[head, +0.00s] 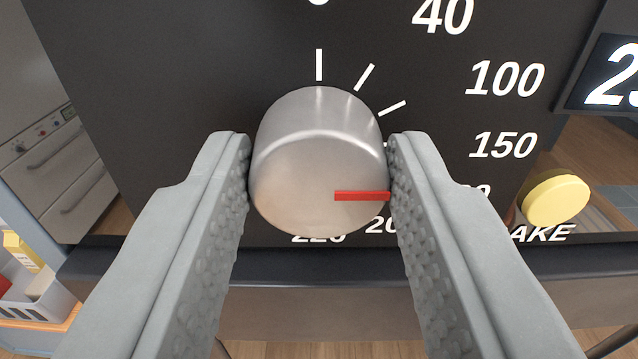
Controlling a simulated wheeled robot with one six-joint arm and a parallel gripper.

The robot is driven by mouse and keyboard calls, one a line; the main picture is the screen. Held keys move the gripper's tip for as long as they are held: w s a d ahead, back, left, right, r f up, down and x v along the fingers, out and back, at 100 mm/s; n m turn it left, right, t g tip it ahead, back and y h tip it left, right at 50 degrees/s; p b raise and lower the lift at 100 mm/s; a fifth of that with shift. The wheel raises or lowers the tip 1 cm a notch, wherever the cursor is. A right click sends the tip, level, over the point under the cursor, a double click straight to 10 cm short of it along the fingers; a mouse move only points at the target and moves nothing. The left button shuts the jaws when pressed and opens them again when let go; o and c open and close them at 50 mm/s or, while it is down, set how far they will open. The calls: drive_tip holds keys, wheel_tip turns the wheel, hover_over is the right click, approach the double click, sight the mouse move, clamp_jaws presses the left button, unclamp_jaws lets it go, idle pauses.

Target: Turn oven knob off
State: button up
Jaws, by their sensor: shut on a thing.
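The oven knob (300,190) is a round silver knob on a black panel (190,80), in the middle of the head view. Its red pointer line lies level and points right, close to the right finger. White tick marks and the numbers 40, 100 and 150 run around it; a number at the top is cut off by the frame edge. My gripper (320,170) is shut on the knob, with one grey finger on its left side and one on its right. The fingers hide some dial marks and part of a number at the right.
A display (610,85) with white digits is at the upper right. A yellow round-topped thing (555,201) is at the right. A dark bar (290,266) runs below the panel. A grey basket (40,305) and pale drawers (60,170) are at the left.

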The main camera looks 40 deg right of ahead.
drive_tip(key=shift+n, duration=0.4)
drive_tip(key=n, duration=0.8)
drive_tip(key=shift+a, duration=0.15)
drive_tip(key=n, duration=0.5)
drive_tip(key=shift+w+f, duration=0.1)
drive_tip(key=shift+f+n, duration=0.1)
drive_tip(key=shift+n, duration=1.9)
drive_tip(key=o, duration=1)
drive_tip(key=shift+a, duration=0.1)
drive_tip(key=v, duration=1.7)
